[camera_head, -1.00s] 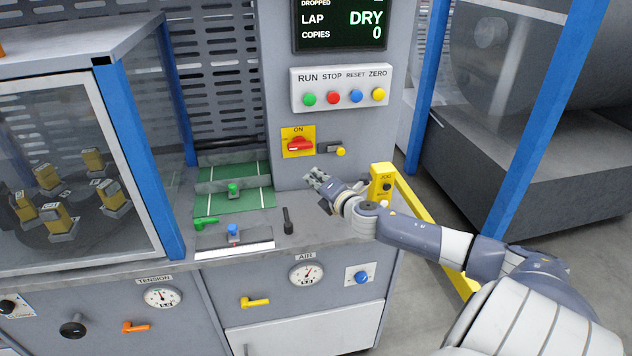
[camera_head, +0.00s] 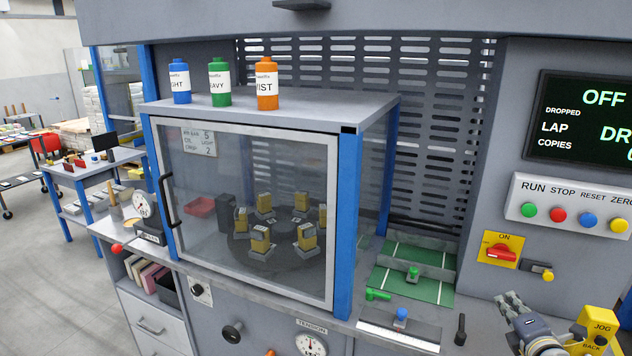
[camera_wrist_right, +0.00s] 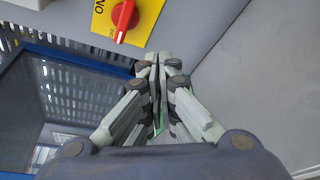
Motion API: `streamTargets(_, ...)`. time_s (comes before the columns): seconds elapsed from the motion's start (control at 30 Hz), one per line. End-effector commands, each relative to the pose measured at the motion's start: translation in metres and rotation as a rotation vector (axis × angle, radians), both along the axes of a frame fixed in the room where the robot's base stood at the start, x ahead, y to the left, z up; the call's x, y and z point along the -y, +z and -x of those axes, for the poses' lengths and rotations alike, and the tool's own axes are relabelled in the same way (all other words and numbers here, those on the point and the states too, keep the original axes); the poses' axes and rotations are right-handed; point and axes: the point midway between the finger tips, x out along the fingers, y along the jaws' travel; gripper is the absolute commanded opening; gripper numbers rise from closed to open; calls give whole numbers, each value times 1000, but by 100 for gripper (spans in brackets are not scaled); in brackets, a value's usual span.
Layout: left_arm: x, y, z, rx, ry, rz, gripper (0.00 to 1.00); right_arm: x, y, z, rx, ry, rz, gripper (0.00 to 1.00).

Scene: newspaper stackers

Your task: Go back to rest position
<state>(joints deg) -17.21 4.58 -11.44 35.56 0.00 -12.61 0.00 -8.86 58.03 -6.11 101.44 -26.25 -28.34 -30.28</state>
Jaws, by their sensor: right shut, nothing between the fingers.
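My right gripper (camera_head: 512,301) is at the lower right of the head view, in front of the grey control column and left of the yellow jog block (camera_head: 598,326). In the right wrist view its fingers (camera_wrist_right: 155,58) are together with nothing between them. A red switch on a yellow plate (camera_wrist_right: 127,16) shows just beyond the fingertips there; the same switch plate (camera_head: 499,250) is above the gripper in the head view. My left gripper is not in view.
A glazed cabinet (camera_head: 334,220) stands in the middle, with three bottles on top, the orange one (camera_head: 267,84) rightmost. A green mat (camera_head: 428,288) and a black lever (camera_head: 460,330) lie left of my right gripper. Side tables (camera_head: 98,165) stand at the left, with floor beyond.

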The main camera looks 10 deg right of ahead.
Motion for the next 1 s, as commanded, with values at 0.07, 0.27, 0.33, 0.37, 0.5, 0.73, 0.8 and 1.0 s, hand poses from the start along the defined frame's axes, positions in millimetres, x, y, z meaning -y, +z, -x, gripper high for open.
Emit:
streamTargets(0.07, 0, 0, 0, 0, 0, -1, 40, -19, -25, 14, -16, -40, -110, 0)
streamTargets(0.27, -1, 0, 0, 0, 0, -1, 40, -95, -103, 84, -102, -286, -582, 0)
streamTargets(0.33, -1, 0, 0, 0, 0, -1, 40, -126, -126, 117, -151, -394, -752, 0)
streamTargets(0.37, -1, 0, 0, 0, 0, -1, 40, -140, -134, 131, -173, -441, -821, 0)
streamTargets(0.5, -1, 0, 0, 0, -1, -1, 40, -196, -158, 191, -276, -644, -1085, 0)
streamTargets(0.73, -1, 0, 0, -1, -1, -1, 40, -259, -165, 259, -411, -878, -1338, 0)
streamTargets(0.8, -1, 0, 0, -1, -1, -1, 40, -274, -163, 275, -446, -936, -1394, 0)
streamTargets(1.0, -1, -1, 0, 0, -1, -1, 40, -310, -159, 313, -536, -1081, -1517, 0)
